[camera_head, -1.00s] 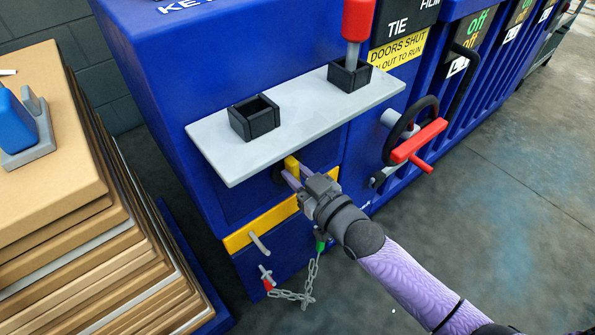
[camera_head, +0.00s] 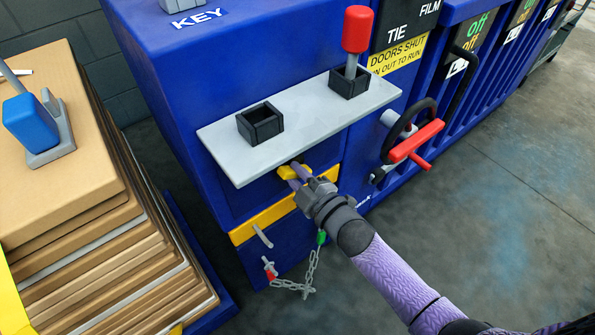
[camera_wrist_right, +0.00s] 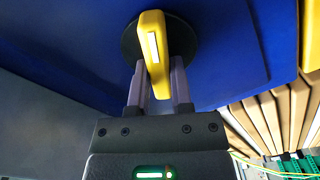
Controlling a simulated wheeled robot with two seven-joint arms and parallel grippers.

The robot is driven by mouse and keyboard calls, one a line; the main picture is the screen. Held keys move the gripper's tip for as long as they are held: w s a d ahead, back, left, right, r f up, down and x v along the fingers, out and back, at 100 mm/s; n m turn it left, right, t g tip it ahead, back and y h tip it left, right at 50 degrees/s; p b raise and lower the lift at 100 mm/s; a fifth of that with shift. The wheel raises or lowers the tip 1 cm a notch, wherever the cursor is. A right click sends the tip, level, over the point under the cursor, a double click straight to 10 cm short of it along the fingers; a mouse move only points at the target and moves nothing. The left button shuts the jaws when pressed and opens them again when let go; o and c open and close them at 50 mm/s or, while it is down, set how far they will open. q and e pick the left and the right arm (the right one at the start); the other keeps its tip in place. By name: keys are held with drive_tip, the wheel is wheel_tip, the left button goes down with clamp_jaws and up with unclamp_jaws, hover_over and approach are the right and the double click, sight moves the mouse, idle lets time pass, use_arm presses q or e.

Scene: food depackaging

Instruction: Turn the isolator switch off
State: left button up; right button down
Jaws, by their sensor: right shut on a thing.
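The isolator switch has a yellow handle (camera_head: 294,171) on the blue cabinet front, just below the grey shelf. The right wrist view shows the handle (camera_wrist_right: 154,52) on a dark round base (camera_wrist_right: 128,45), with a pale strip along it. My right gripper (camera_head: 297,175) is shut on the handle, with one purple finger on each side; its fingers also show in the right wrist view (camera_wrist_right: 158,85). In the head view the handle lies tilted, nearly sideways, partly under the shelf edge. My left gripper is not in view.
The grey shelf (camera_head: 300,135) juts out above the handle, bearing two black square holders; one holds a red-topped lever (camera_head: 357,30). A chain (camera_head: 312,268) hangs below. A stack of brown sheets (camera_head: 110,250) stands at left. Floor at right is clear.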

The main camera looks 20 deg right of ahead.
drive_tip(key=n, duration=0.3)
drive_tip(key=shift+f, duration=0.15)
drive_tip(key=shift+a+f+n, duration=0.1)
drive_tip(key=shift+n, duration=1.6)
drive_tip(key=c, duration=0.5)
unclamp_jaws()
drive_tip(key=shift+s, duration=0.1)
drive_tip(key=p+v, duration=0.2)
drive_tip(key=v, duration=0.7)
drive_tip(key=shift+s+d, duration=0.2)
drive_tip(key=shift+s, duration=0.15)
drive_tip(key=shift+p, duration=0.3)
